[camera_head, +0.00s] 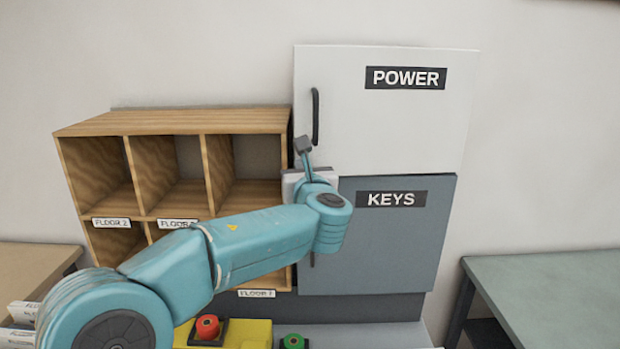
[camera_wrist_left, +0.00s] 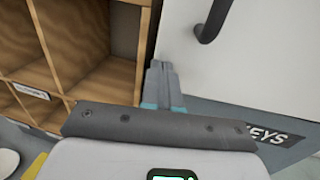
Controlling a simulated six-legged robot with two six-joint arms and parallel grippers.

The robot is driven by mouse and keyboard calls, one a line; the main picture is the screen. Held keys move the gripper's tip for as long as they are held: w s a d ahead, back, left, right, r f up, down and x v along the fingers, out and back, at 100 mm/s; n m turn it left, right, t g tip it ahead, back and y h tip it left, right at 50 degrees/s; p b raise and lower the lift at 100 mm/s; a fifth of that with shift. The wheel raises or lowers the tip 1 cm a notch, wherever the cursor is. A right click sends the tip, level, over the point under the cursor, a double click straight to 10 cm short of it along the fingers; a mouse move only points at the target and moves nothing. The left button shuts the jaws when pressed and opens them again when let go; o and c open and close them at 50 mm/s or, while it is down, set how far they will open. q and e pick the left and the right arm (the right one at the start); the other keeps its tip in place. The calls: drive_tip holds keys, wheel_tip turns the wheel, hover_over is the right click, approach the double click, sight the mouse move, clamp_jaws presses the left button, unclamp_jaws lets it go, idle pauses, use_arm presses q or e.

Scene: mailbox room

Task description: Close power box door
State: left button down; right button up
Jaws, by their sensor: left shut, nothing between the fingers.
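The power box is the upper cabinet, and its white door (camera_head: 390,115) with the POWER label looks flush with the cabinet front. A dark vertical handle (camera_head: 315,117) is at the door's left edge. My left gripper (camera_head: 303,146) is shut and empty, just below the handle at the door's lower left edge. In the left wrist view my left gripper (camera_wrist_left: 162,68) points up beside the white door (camera_wrist_left: 225,75), with the handle (camera_wrist_left: 212,22) to its upper right. I cannot tell whether the fingertips touch the door. My right gripper is not in view.
The grey KEYS door (camera_head: 380,240) is directly below. A wooden pigeonhole shelf (camera_head: 180,122) stands at the left, close to my gripper. A red button (camera_head: 207,326) and a green button (camera_head: 293,341) sit below. A grey-green table (camera_head: 550,290) stands at the right.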

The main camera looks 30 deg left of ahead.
use_arm(q)
drive_tip(key=shift+w+a+r+p, duration=0.25)
drive_tip(key=shift+w+a, duration=0.25)
drive_tip(key=shift+a, duration=0.05)
drive_tip(key=shift+w+a+r+p, duration=0.2)
drive_tip(key=shift+w+a, duration=0.3)
drive_tip(key=shift+a, duration=0.05)
